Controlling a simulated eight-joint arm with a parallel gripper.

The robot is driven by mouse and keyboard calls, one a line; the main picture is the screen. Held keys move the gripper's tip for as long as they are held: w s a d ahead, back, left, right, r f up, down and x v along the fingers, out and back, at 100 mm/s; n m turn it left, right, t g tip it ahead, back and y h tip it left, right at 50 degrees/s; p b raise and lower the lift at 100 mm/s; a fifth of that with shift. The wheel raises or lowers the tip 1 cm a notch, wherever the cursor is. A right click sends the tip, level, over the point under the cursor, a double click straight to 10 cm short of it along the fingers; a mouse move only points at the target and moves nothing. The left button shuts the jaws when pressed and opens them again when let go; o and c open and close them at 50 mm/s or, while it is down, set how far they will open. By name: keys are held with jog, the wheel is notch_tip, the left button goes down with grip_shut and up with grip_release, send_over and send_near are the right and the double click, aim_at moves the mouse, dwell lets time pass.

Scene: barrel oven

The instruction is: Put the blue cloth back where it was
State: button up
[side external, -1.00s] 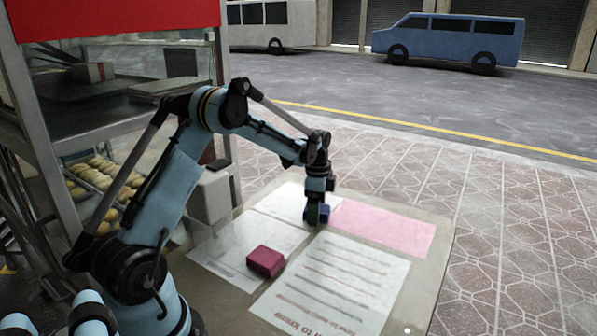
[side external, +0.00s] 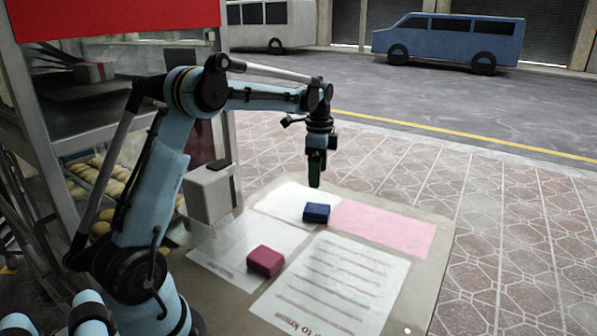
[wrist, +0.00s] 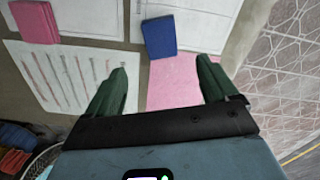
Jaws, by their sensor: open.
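The blue cloth (side external: 316,212) is a small folded block. It lies on the white sheet at the back of the board, by the left edge of the pink sheet (side external: 385,229). In the wrist view the blue cloth (wrist: 160,37) overlaps the border of the white and pink sheets. My gripper (side external: 314,184) is above the blue cloth and apart from it. In the wrist view my gripper (wrist: 161,65) has its two green fingers wide apart with nothing between them.
A dark red folded cloth (side external: 265,261) lies on another white sheet, front left. A printed sheet (side external: 335,284) covers the board's front. A grey box (side external: 207,194) and a glass case with bread rolls (side external: 100,178) stand at the left. Tiled pavement is clear at right.

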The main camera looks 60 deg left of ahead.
jog(key=s+d+r+n+t, duration=0.2)
jog(key=s+d+r, duration=0.1)
jog(key=d, duration=0.3)
jog(key=s+d+r+n+t, duration=0.1)
jog(key=s+d+r+n, duration=0.15)
jog(key=d, duration=0.25)
jog(key=s+d+f+n+t, duration=0.3)
jog(key=s+d+n+t, duration=0.1)
jog(key=s+d, duration=0.6)
jog(key=shift+s+f, duration=0.2)
jog(key=shift+n, duration=0.25)
